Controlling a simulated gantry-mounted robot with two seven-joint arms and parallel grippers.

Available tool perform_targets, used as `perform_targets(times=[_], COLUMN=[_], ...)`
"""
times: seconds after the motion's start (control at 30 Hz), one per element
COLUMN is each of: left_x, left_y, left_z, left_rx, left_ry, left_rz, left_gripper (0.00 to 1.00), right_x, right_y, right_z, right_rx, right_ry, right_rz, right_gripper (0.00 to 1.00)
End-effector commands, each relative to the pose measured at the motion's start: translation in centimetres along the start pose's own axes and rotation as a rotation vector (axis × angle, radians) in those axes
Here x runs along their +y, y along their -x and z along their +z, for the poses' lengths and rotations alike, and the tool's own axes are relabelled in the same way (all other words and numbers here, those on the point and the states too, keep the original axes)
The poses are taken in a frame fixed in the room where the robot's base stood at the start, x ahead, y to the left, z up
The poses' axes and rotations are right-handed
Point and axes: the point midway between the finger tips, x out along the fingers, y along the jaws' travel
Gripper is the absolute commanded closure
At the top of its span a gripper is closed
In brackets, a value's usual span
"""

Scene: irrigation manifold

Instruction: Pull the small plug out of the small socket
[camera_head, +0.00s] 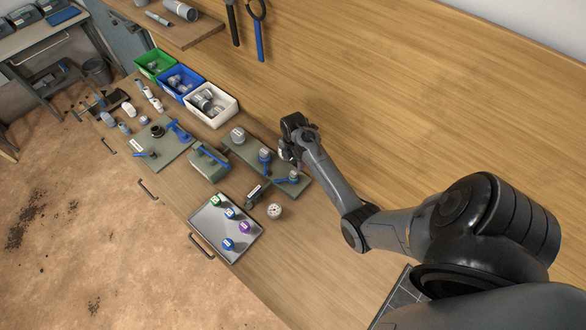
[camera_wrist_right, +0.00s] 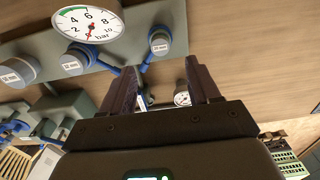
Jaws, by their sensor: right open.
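A grey-green board (camera_head: 228,142) on the bench carries three grey round plugs in a row, each smaller than the last. The smallest plug (camera_head: 293,176) is at the near right end, with a blue part beside it; it also shows in the right wrist view (camera_wrist_right: 159,42), top centre. The middle plug (camera_head: 264,154) and the largest plug (camera_head: 238,134) are farther along. The small socket is hidden under its plug. My right gripper (camera_head: 287,155) is open above the board, close to the smallest plug. In the wrist view nothing is held between its fingers (camera_wrist_right: 162,70). My left gripper is out of view.
A pressure gauge (camera_wrist_right: 88,24) shows in the wrist view. A tray (camera_head: 216,238) with several coloured caps and a white round item (camera_head: 275,211) lie nearer. Green, blue and white bins (camera_head: 230,112) stand behind.

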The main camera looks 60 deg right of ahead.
Motion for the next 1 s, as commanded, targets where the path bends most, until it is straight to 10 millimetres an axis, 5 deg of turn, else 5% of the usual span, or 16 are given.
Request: perform_targets(times=[0.5, 1.0], left_x=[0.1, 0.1], left_y=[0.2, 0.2], left_z=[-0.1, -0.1], left_rx=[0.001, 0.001], left_ry=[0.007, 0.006], left_rz=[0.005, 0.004], left_gripper=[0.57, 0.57], right_x=[0.0, -0.1], right_y=[-7.2, -8.3], right_z=[0.0, 0.0], right_rx=[0.001, -0.001], right_ry=[0.0, 0.0], right_rz=[-0.001, 0.0], right_gripper=[0.39, 0.39])
